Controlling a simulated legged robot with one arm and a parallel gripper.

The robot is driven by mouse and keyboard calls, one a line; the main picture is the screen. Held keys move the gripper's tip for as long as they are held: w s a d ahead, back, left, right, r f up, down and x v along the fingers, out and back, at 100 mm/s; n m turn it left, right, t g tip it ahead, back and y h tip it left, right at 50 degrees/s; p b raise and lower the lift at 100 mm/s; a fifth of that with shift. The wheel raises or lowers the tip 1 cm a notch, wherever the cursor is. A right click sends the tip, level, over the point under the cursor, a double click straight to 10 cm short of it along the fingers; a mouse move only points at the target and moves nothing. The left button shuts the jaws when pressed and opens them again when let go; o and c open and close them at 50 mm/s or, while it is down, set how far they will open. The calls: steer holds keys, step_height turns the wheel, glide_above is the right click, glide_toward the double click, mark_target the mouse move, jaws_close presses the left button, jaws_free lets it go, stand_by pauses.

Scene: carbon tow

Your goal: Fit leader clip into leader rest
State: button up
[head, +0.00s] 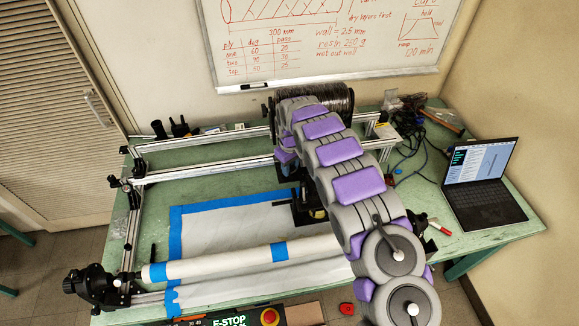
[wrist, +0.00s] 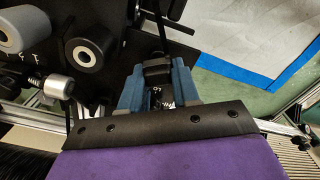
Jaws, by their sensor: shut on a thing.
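My gripper (wrist: 158,80) shows in the wrist view with its two blue fingers closed around a small black block, which looks like the leader clip (wrist: 157,71). A dark strip or rod runs up from the block toward the top of the picture. A black plate with rollers (wrist: 90,48) lies just left of the fingers. I cannot make out for certain which part is the leader rest, or whether the clip touches it.
A white tube with blue tape (head: 215,261) lies across the front of the green table (head: 190,190). Aluminium rails (head: 205,165) frame the back. A dark spool (head: 335,98) stands behind my arm. A laptop (head: 483,190), cables and a red marker (head: 440,227) lie on the right.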

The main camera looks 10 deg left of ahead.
stand_by(0.4)
steer(key=shift+r, duration=0.45)
steer(key=shift+s+f, duration=0.1)
steer(key=shift+f, duration=0.45)
stand_by(0.8)
